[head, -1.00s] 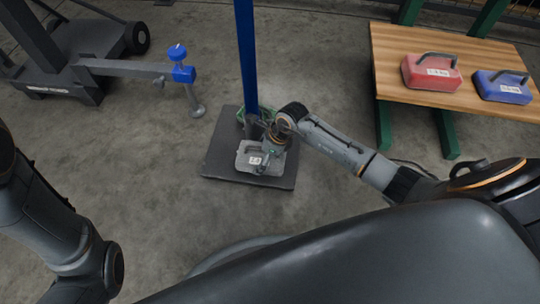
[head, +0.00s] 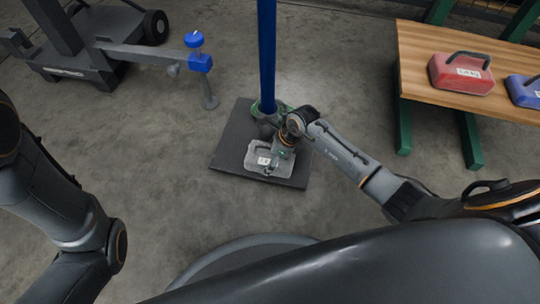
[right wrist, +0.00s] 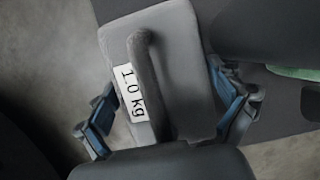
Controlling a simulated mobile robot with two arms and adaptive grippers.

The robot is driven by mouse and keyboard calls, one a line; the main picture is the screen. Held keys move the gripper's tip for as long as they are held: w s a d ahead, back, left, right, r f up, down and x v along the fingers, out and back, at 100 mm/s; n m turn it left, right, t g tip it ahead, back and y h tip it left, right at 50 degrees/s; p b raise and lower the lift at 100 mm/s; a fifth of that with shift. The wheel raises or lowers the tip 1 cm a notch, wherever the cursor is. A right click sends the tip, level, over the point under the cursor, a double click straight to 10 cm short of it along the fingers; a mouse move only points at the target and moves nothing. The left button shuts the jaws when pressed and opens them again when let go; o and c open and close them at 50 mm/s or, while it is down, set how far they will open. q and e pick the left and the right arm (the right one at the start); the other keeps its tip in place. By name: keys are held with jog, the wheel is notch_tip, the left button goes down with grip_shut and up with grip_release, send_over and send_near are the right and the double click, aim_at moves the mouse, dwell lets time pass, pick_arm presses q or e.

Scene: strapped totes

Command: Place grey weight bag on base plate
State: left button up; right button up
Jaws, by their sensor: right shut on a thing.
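The grey weight bag (head: 256,153) shows over the front part of the dark base plate (head: 233,122), within its outline. In the right wrist view the bag (right wrist: 185,55) has a dark handle and a "1.0 kg" label. My right gripper (head: 274,163) is shut on the bag. In the right wrist view the blue-padded fingers of the gripper (right wrist: 168,110) lie on either side of it. I cannot tell whether its underside touches the plate. My left arm is at the left edge, and its gripper is out of view.
A blue post (head: 267,55) rises from the back of the plate. A grey stand (head: 80,60) with a blue-knobbed arm (head: 199,62) is at the upper left. A wooden bench (head: 425,75) at the right carries a red bag (head: 460,75) and a blue bag (head: 524,92). Floor in front is clear.

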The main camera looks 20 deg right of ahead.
jog(key=o, duration=1.5)
jog(key=shift+c, duration=0.2)
